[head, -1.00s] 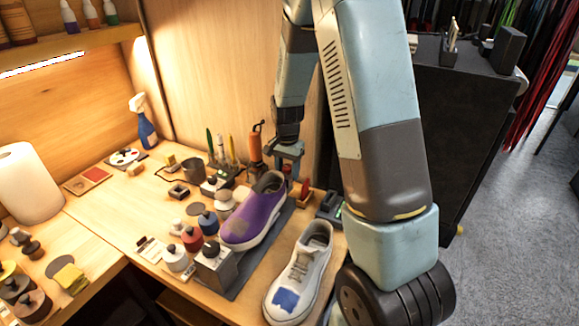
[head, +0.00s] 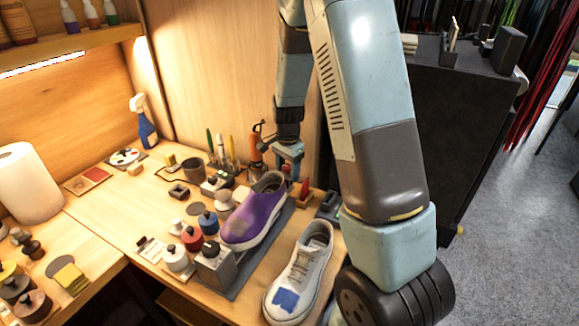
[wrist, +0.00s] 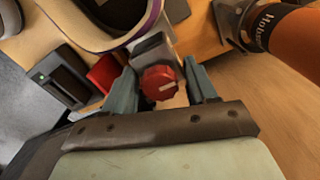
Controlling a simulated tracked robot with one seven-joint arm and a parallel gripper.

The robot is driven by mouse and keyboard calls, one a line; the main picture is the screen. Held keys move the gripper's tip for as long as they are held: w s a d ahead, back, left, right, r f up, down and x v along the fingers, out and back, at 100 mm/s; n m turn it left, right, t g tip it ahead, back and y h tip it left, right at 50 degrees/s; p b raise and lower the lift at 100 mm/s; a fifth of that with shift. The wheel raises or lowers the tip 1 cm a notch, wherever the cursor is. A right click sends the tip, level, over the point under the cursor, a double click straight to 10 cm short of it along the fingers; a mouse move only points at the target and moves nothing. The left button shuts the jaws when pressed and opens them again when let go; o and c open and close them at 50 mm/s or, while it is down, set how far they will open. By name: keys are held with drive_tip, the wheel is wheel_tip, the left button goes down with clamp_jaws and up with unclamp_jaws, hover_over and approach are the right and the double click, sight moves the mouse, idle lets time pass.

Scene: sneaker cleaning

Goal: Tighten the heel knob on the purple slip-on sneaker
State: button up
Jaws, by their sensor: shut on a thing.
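The purple slip-on sneaker (head: 257,215) lies on a dark mat on the bench, its heel toward the back, below my gripper (head: 288,152). In the wrist view its purple collar (wrist: 153,18) shows at the top. The round red heel knob (wrist: 158,83) has a pale line across its face and sits in front of a grey metal block behind the heel. In the head view the gripper largely hides the knob.
A white sneaker with a blue patch (head: 286,299) stands right of the purple one. An orange tool (wrist: 295,40) stands close on the right in the wrist view. A red block (wrist: 104,72) and a dark box with a green light (wrist: 62,80) lie left.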

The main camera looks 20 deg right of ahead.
drive_tip(key=shift+o, duration=0.2)
drive_tip(key=shift+a+m, duration=0.1)
drive_tip(key=shift+m, duration=0.2)
drive_tip(key=shift+o, duration=0.9)
drive_tip(key=m, duration=0.3)
drive_tip(key=shift+a, duration=0.1)
drive_tip(key=shift+m, duration=0.5)
drive_tip(key=m, duration=0.2)
drive_tip(key=shift+r+m, duration=0.1)
drive_tip(key=shift+m, duration=0.2)
drive_tip(key=shift+w+m, duration=0.15)
drive_tip(key=shift+m, duration=0.55)
